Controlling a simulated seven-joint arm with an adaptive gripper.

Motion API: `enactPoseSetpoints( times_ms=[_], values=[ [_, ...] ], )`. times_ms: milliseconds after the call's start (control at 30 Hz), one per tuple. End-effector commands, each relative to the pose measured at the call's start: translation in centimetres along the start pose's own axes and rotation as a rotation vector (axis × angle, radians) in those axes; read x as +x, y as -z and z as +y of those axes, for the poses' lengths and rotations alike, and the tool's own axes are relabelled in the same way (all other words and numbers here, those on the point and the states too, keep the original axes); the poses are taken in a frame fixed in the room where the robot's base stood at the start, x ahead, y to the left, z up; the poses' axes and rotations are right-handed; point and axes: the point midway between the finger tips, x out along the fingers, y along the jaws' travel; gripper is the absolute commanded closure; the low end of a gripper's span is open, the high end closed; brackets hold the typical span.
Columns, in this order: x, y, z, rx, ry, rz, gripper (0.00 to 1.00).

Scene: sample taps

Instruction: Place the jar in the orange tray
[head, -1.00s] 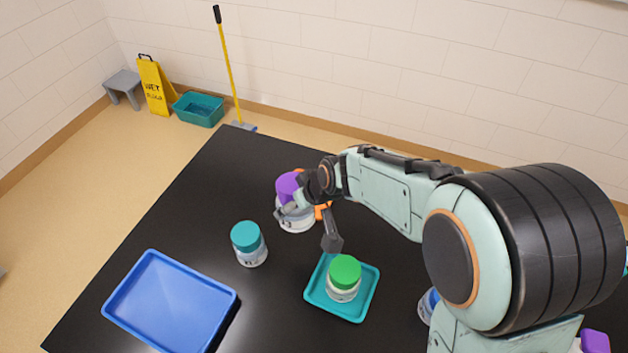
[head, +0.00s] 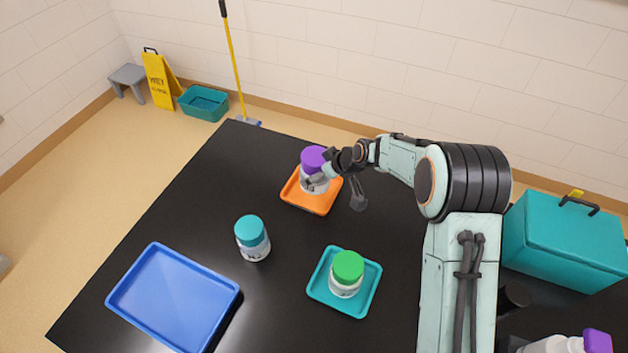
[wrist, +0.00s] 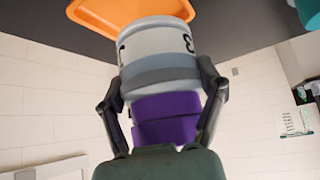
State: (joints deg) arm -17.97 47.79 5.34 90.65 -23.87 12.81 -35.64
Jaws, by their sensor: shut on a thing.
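The jar, white with a grey band and a purple lid (head: 313,158), is upright over the orange tray (head: 293,200) at the far part of the table. My gripper (head: 318,178) is shut on the jar, with a finger on each side of its body. In the wrist view the jar (wrist: 158,52) shows between both fingers, its base in front of the orange tray (wrist: 84,14). I cannot tell whether the base touches the tray floor. Part of the tray is hidden behind the jar.
A teal-lidded jar (head: 252,238) stands left of centre. A green-lidded jar (head: 347,272) stands in a teal tray (head: 321,289). An empty blue tray (head: 172,298) lies front left. A teal case (head: 565,240) is at the right. The table left of the orange tray is clear.

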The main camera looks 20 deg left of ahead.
Motion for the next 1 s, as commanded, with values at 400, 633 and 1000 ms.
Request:
enactPoseSetpoints(
  times_ms=[400, 633, 1000],
  values=[
    [6.3, -0.8, 2.2, 0.001, 0.002, -0.003, 0.71],
    [8.2, -2.3, 2.2, 0.0, 0.0, -0.001, 0.71],
    [8.3, -2.5, 2.2, 0.0, 0.0, -0.002, 0.21]
  ],
)
